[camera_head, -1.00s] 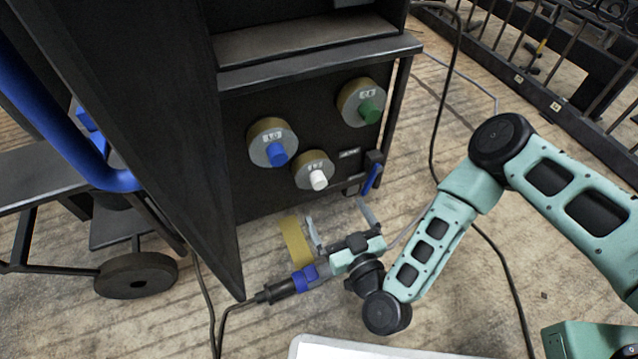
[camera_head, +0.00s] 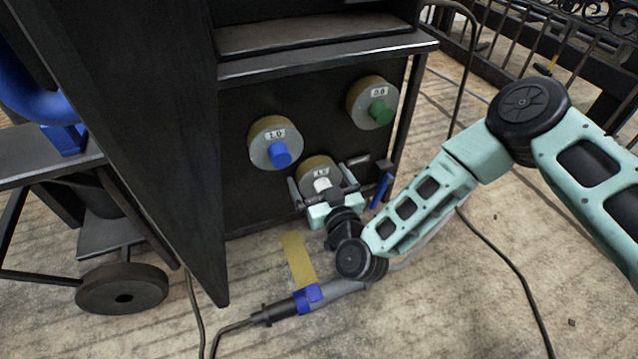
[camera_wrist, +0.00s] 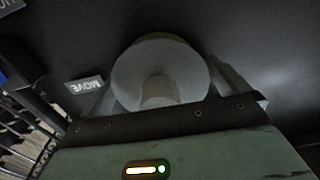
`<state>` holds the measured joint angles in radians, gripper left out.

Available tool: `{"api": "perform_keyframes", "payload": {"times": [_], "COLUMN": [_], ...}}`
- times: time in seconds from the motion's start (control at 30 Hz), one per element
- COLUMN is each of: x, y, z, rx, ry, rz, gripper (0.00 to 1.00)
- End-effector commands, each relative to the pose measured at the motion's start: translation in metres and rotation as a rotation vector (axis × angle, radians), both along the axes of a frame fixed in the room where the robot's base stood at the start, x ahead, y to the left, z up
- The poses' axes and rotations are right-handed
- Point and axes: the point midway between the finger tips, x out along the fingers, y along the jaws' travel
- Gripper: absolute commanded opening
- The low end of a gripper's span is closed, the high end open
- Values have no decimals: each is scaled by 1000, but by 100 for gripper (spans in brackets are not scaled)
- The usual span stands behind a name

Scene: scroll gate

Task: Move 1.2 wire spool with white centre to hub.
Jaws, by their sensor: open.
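The wire spool with the white centre (camera_head: 318,168) hangs on the front of the black cabinet, below and between the other two spools. Its white centre is partly hidden by my gripper in the head view. My gripper (camera_head: 325,187) is open, with one finger on each side of the spool. In the wrist view the spool's pale round face (camera_wrist: 160,75) and stubby centre lie between the two fingers. I cannot tell whether the fingers touch it. The hub is not clearly identifiable.
A spool with a blue centre (camera_head: 274,143) hangs upper left, and one with a green centre (camera_head: 373,103) upper right. A blue lever (camera_head: 381,190) is right of my gripper. A torch with a blue collar (camera_head: 308,297) and a yellow strip (camera_head: 298,258) lie on the floor below.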

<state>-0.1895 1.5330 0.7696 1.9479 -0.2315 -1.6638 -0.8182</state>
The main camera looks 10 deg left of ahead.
Motion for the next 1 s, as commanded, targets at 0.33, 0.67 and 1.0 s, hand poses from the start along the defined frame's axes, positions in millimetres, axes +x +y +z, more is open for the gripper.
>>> {"api": "perform_keyframes", "payload": {"times": [0.33,0.67,1.0], "x": [4,4,3], "y": [3,3,3], "z": [1,0,3], "rx": [0,0,3], "ry": [0,0,-3], "rz": [1,1,1], "gripper": [100,72,46]}}
